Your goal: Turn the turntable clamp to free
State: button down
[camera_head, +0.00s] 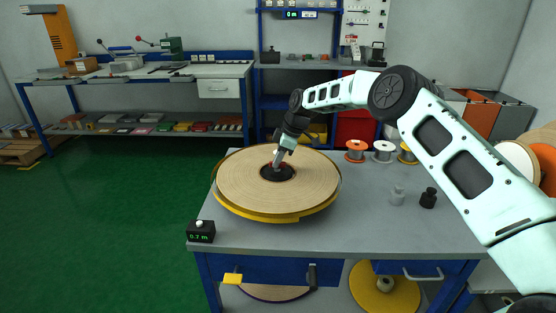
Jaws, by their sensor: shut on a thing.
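The turntable (320,205) stands on the grey workbench and carries a wide tan roll of tape (240,184) with a yellow edge. My gripper (277,163) comes down from the upper right onto this hub. It is shut on the clamp, which is mostly hidden behind the fingers. The clamp's setting is too small to tell.
Two small weights (428,198) stand at the right. Wire spools (383,152) line the back edge. The green floor (100,220) to the left is clear.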

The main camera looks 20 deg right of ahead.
dwell(0.3)
jog(key=c, duration=1.5)
grip_release()
jog(key=v, duration=1.7)
jog(key=shift+s+d+r+b, duration=0.15)
jog(key=shift+d+b, duration=0.05)
jog(key=shift+b, duration=0.2)
